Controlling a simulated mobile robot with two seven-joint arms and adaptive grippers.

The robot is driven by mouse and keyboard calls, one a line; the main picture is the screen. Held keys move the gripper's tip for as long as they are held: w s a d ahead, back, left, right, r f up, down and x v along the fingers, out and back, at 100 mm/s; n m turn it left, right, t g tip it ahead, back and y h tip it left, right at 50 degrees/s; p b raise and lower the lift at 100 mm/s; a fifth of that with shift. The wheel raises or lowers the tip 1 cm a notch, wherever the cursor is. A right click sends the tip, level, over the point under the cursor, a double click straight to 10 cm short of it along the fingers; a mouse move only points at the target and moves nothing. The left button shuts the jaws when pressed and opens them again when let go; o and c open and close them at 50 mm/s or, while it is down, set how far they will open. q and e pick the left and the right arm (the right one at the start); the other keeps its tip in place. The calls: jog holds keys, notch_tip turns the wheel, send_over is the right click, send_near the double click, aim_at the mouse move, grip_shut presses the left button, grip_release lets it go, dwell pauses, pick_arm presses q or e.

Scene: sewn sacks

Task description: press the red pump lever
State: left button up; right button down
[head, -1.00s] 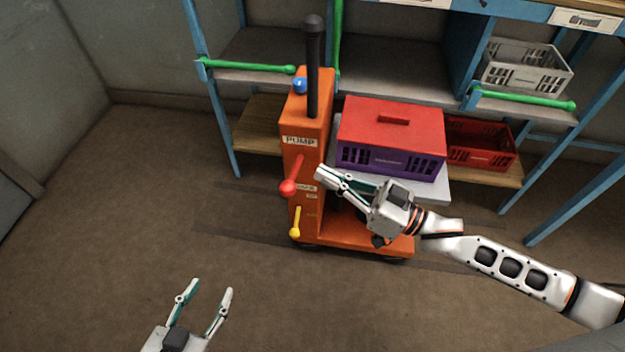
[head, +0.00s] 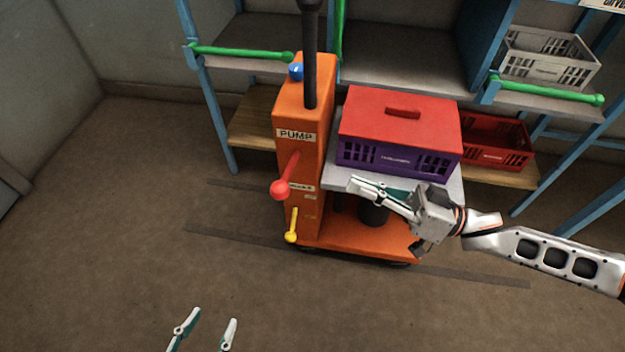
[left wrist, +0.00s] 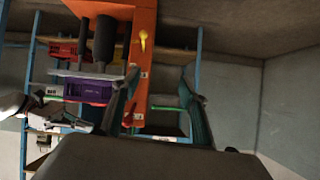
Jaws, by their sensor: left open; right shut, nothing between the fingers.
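The red pump lever (head: 284,178) sticks out from the front of the orange pump cart (head: 300,120), ending in a red ball. A yellow lever (head: 293,224) sits below it and also shows in the left wrist view (left wrist: 143,40). My right gripper (head: 352,185) is shut and empty, to the right of the red lever and apart from it, in front of the cart's platform. My left gripper (head: 208,322) is open and empty at the bottom edge, well below and left of the levers.
A purple crate (head: 385,160) with a red lid rests on the cart's grey platform. Behind stands a blue shelf rack with green bars (head: 240,53), a grey crate (head: 545,60) and a red crate (head: 495,140). The floor (head: 120,230) left of the cart is clear.

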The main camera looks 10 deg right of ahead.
aim_at(289, 170)
pick_arm(q)
jog(key=shift+w+d+r+n+t+b, duration=0.2)
jog(key=shift+w+d+r+b, duration=0.15)
jog(key=shift+d+b, duration=0.2)
jog(key=shift+w+d+r+n+t+b, duration=0.1)
jog(key=shift+w+d+r+t+b, duration=0.1)
jog(key=shift+d+r+b, duration=0.25)
pick_arm(e)
jog(key=w+a+f, duration=0.1)
jog(key=w+a, duration=0.2)
jog(key=a, duration=0.8)
pick_arm(q)
jog(key=shift+f, duration=0.1)
jog(key=shift+s+f, duration=0.15)
pick_arm(e)
jog(key=shift+f, duration=0.15)
